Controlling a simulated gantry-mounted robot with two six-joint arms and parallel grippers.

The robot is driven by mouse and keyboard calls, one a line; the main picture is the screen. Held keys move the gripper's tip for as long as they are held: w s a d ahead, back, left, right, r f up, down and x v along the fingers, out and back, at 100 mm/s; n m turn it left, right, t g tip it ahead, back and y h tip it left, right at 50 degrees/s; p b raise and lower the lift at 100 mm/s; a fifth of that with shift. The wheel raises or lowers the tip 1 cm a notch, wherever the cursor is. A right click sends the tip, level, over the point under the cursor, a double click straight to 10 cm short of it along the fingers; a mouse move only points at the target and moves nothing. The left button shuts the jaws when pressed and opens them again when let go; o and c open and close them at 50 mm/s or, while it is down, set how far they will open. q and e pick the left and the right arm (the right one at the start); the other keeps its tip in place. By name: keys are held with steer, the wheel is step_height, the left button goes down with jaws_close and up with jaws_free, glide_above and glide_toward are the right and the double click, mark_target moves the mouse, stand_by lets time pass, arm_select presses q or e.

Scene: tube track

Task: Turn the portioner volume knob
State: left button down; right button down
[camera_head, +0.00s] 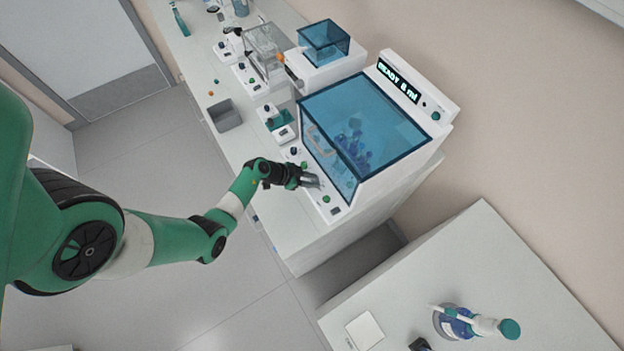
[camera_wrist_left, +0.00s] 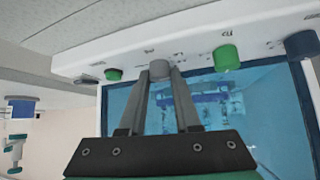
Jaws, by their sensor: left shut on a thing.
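The portioner (camera_head: 365,125) appears to be the white machine with a blue see-through cover; its lit display (camera_head: 398,84) seems to read READY and a volume. A row of knobs runs along its front panel. In the left wrist view, my left gripper (camera_wrist_left: 160,80) has its fingers shut on a grey knob (camera_wrist_left: 160,68), between a green knob (camera_wrist_left: 226,57) and a smaller green knob (camera_wrist_left: 114,74). In the head view, my left gripper (camera_head: 314,183) is at this panel and hides the grey knob. The panel labels are too small to read. My right gripper is not in view.
A dark blue knob (camera_wrist_left: 302,44) sits at the panel's end. Other small machines (camera_head: 265,50) and a grey bin (camera_head: 224,115) stand along the bench. A separate table (camera_head: 490,245) holds a bottle with a teal cap (camera_head: 509,328). Open floor lies before the bench.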

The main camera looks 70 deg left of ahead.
arm_select(q)
steer(key=shift+a+m+h, duration=0.15)
steer(key=shift+m+h, duration=0.45)
steer(key=shift+m, duration=0.1)
steer(key=shift+a+m+h, duration=0.1)
steer(key=shift+m+h, duration=0.4)
steer(key=shift+m, duration=0.2)
steer(key=m+h+b, duration=0.1)
steer(key=m+g+h, duration=0.1)
steer(key=shift+w+a+f+m+b, duration=0.1)
steer(key=shift+w+f+m+b, duration=0.05)
steer(key=shift+m+b, duration=0.25)
steer(key=m+g+h+b, duration=0.1)
steer(key=m+b, duration=0.1)
steer(key=b, duration=0.2)
steer(key=m+g+h+b, duration=0.1)
steer(key=m+g+b, duration=0.1)
steer(key=m+b, duration=0.1)
steer(key=m+g+h+b, duration=0.1)
steer(key=m+g+b, duration=0.1)
steer(key=b, duration=0.3)
steer(key=shift+w+a+f+m+h, duration=0.15)
steer(key=shift+w+a+m+h, duration=0.15)
steer(key=shift+m+h, duration=0.1)
steer(key=shift+r+m+g+b, duration=0.3)
steer(key=shift+m+b, duration=0.1)
steer(key=shift+b, duration=0.25)
